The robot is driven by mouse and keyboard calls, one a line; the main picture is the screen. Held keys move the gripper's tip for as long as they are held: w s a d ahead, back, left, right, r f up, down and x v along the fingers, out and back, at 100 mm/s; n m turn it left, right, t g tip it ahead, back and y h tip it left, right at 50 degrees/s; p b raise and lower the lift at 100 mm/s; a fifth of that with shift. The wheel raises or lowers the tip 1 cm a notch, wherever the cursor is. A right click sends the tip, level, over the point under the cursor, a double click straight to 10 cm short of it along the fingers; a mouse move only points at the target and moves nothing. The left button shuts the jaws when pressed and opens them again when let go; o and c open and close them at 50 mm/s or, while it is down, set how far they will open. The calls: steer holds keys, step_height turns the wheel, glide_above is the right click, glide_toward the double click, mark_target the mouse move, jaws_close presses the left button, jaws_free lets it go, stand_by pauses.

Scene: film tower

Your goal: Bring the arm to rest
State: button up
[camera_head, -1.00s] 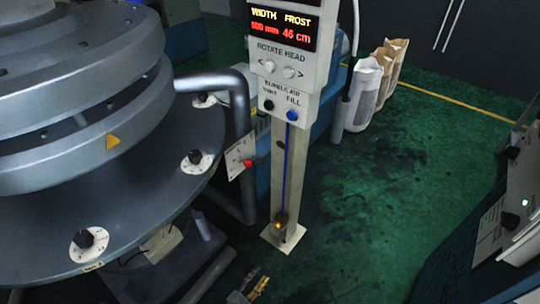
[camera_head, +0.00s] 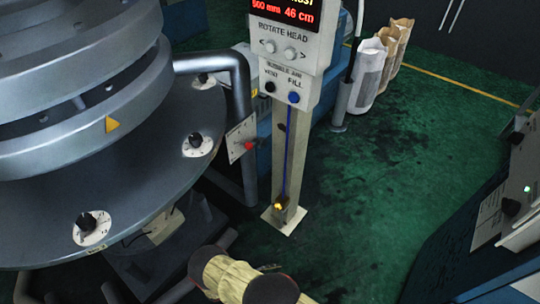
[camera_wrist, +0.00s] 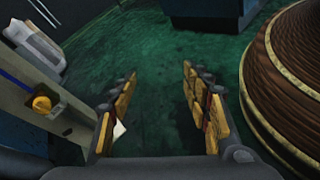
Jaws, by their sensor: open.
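My gripper (camera_wrist: 158,72) is open and empty in the wrist view. Its two fingers with worn yellow pads stand apart, with green floor between and beyond them. In the head view, a yellowish part of my arm (camera_head: 238,280) with dark round ends rises from the bottom edge, in front of the control post's foot. I cannot make out the fingers there.
The control post (camera_head: 285,170) carries a lit display and a yellow knob (camera_head: 279,207), also in the wrist view (camera_wrist: 41,104). A grey round machine (camera_head: 90,190) fills the left. A brown banded round thing (camera_wrist: 295,70) stands right of my fingers. Open green floor (camera_head: 375,190) lies right.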

step_height(320, 180, up, 41)
steer(key=m+g+y+p, duration=0.3)
steer(key=m+g+y, duration=0.4)
steer(key=m+y, duration=0.15)
steer(key=s+d+r+m+t+y+p, duration=0.1)
steer(key=d+r, duration=0.4)
steer(key=r, duration=0.6)
steer(key=s+d+r+m+t+y+p, duration=0.1)
steer(key=s+d+r+m+t, duration=0.3)
steer(key=r, duration=0.8)
steer(key=s+d+r+m+t+y+p, duration=0.1)
steer(key=s+d+r+m+t+y, duration=0.2)
steer(key=d+r, duration=0.4)
step_height(320, 180, up, 4)
steer(key=shift+s+d+r+m+p, duration=0.15)
steer(key=shift+s+r+m+p, duration=0.15)
steer(key=shift+s, duration=0.25)
